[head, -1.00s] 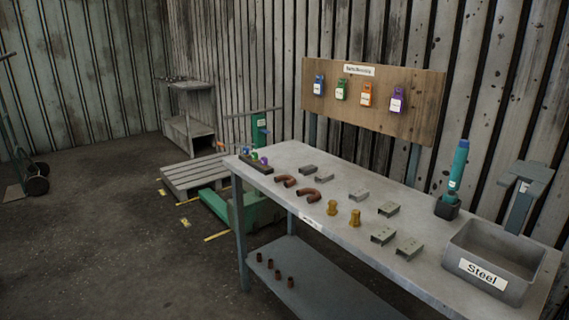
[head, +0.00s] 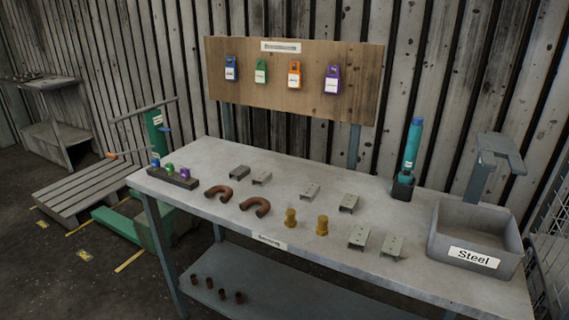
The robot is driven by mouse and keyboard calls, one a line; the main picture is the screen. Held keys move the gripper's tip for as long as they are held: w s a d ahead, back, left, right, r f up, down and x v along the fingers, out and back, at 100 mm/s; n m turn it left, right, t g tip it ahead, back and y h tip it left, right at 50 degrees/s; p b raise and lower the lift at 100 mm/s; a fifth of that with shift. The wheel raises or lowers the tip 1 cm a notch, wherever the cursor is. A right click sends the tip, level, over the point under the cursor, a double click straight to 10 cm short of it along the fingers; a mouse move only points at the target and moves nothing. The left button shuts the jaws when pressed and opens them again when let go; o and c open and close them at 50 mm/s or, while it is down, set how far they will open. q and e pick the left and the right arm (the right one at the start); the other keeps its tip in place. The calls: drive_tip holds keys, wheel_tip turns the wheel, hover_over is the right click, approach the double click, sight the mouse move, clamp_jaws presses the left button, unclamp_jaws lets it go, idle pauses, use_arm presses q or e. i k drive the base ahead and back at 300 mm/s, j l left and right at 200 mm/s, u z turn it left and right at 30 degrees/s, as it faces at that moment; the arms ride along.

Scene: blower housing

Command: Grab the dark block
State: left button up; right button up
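A long dark block (head: 172,179) lies at the left end of the grey workbench (head: 330,265) in the head view. Small blue, green and purple pieces stand on top of it. A smaller dark grey block-like piece (head: 239,173) lies to its right, beside a lighter metal bracket (head: 262,178). Which of the two the task calls the dark block, I cannot tell. Neither of my grippers shows in the head view.
Two brown curved pipes (head: 218,192), two brass fittings (head: 291,218) and several brackets (head: 349,203) lie across the bench. A board with coloured tags (head: 350,58) rises behind.

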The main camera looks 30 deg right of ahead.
sight(243, 171)
drive_tip(key=i+j+z, duration=0.2)
drive_tip(key=z, duration=0.2)
drive_tip(key=i+j+z, duration=0.15)
drive_tip(key=z, duration=0.25)
drive_tip(key=i+j+z, duration=0.1)
drive_tip(key=j+z, duration=0.3)
drive_tip(key=i+j+z, duration=0.1)
drive_tip(key=j+z, duration=0.15)
drive_tip(key=z, duration=0.15)
drive_tip(key=j+z, duration=0.35)
drive_tip(key=j, duration=0.15)
drive_tip(key=j+z, duration=0.4)
drive_tip(key=k+j, duration=0.05)
drive_tip(key=j, duration=0.05)
